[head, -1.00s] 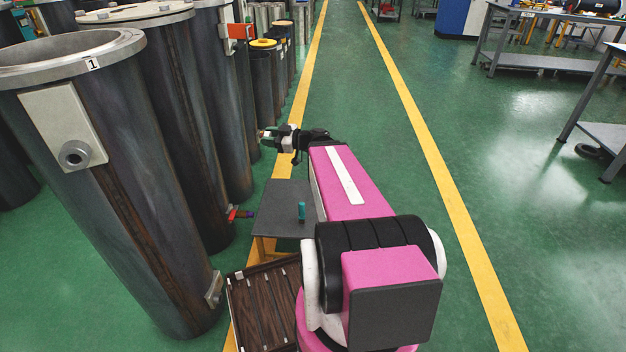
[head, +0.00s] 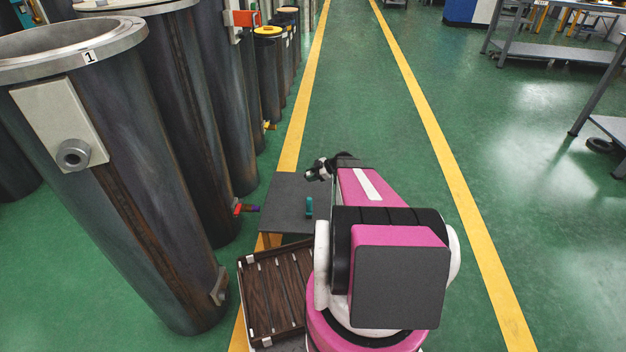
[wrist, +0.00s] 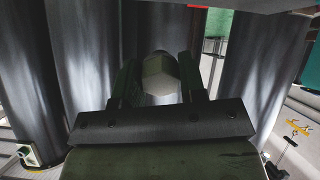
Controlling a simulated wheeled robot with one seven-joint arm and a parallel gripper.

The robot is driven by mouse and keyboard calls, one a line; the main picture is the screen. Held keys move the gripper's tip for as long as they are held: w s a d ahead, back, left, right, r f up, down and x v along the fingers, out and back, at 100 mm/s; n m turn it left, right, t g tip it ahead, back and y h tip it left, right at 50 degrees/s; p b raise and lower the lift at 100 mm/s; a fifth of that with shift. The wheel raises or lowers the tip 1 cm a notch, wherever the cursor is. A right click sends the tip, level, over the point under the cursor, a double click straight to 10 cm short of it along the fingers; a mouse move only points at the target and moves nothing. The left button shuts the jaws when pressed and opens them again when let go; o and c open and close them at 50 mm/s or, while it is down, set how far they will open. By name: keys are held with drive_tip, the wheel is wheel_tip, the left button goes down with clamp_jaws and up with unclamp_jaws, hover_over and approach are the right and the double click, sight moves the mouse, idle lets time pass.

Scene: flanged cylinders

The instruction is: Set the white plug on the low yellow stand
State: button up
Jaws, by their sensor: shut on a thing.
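The white plug shows in the wrist view (wrist: 160,74) as a pale, many-sided end between the two dark fingers. My gripper (wrist: 159,84) is shut on it. In the head view my gripper (head: 313,172) is small and held over the far right edge of the stand; the plug cannot be told clearly there. The low yellow stand (head: 281,203) has a dark grey top and a yellow-orange leg at its near left. A teal peg (head: 309,207) stands upright on the right of its top. The left and middle of the top are bare.
Tall dark flanged cylinders (head: 128,190) line the left, the nearest marked 1. A red fitting with a purple end (head: 245,208) juts toward the stand's left edge. A brown slatted tray (head: 273,290) lies in front of the stand. Green floor is open to the right.

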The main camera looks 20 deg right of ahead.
sight(313, 191)
drive_tip(key=f, duration=0.1)
drive_tip(key=d+f, duration=0.1)
drive_tip(key=f, duration=0.1)
drive_tip(key=shift+w, duration=0.15)
drive_tip(key=shift+f, duration=2.4)
drive_tip(key=shift+f, duration=0.25)
drive_tip(key=o, duration=0.9)
drive_tip(key=shift+o, duration=0.8)
drive_tip(key=shift+g, duration=0.3)
drive_tip(key=v, duration=1.1)
drive_tip(key=shift+a+r, duration=0.15)
